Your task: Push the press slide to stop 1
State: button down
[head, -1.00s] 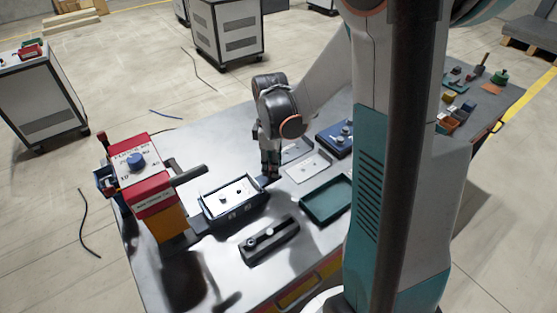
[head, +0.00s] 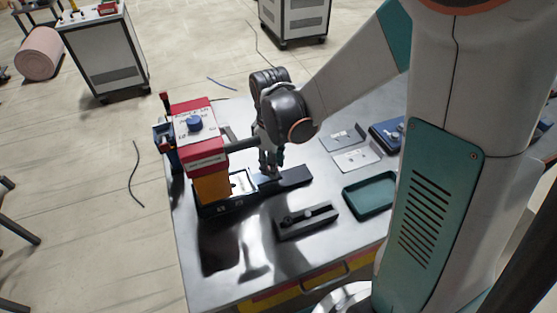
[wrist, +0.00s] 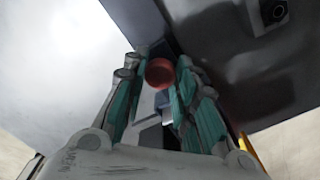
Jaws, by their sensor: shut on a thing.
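The press (head: 205,155), with a red top, blue knob and orange body, stands at the left of the table. The press slide (head: 240,184), a dark tray with a light plate, sits on the dark rail (head: 297,177), its left part under the press head. My gripper (head: 270,168) is at the slide's right end, pointing down. In the wrist view a red knob (wrist: 160,72) sits between my green-padded fingers, which are shut on it. The stop marks cannot be made out, and the press hides the slide's left end.
A black fixture block (head: 306,220) lies in front of the rail. A green tray (head: 370,194), a white plate (head: 356,159) and a blue box (head: 387,135) lie to the right. The press's dark lever (head: 252,144) sticks out near my gripper.

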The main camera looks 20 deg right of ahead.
jog(key=c, duration=1.2)
grip_release()
jog(key=shift+c, duration=0.2)
jog(key=shift+r, duration=0.1)
notch_tip(320, 180, up, 12)
jog(key=shift+s, duration=0.15)
